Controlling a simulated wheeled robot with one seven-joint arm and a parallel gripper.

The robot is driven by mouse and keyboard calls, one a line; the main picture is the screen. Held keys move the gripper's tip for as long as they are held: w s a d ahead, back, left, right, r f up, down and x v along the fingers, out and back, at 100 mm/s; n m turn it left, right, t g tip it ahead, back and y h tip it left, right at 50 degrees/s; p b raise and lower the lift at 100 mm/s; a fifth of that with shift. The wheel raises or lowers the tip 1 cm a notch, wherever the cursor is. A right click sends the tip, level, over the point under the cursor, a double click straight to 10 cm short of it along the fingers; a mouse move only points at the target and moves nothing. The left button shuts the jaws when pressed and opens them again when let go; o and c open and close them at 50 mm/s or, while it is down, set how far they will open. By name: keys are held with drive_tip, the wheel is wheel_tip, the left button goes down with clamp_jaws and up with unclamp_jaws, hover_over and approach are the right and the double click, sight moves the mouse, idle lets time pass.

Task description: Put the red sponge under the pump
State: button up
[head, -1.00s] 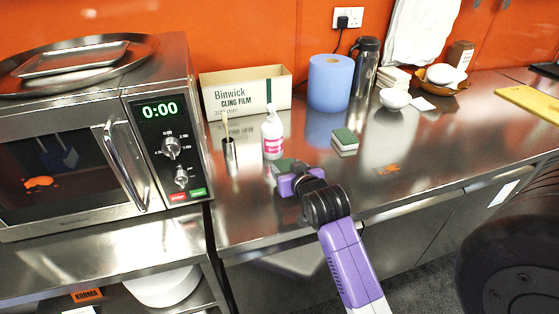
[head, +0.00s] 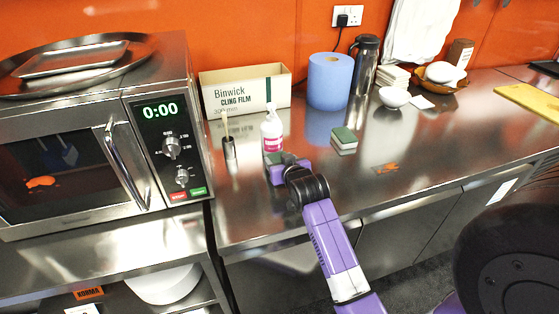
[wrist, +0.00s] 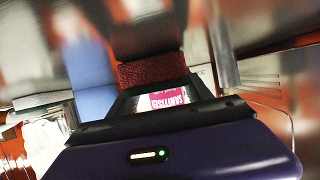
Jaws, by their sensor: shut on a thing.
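The pump bottle, white with a pink label, (head: 271,132) stands upright on the steel counter. Part of its pink label also shows in the wrist view (wrist: 166,97), within the gripper's frame. The red sponge (wrist: 150,72) shows in the wrist view as a dark red, rough-faced block at the fingertips. My gripper (head: 279,160) is shut on it, low over the counter, just in front of the bottle's base. In the head view the sponge is mostly hidden, with only a small greyish-green patch beside the fingers. I cannot tell whether it touches the bottle or counter.
A narrow steel pot with a stick (head: 230,150) stands left of the bottle. A green-topped sponge (head: 344,140) lies to the right. The cling film box (head: 245,92) and blue roll (head: 329,82) stand behind. The microwave (head: 100,140) is at the left. The counter's front right is mostly clear.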

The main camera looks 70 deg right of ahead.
drive_tip(key=shift+f, duration=0.1)
drive_tip(key=o, duration=1.3)
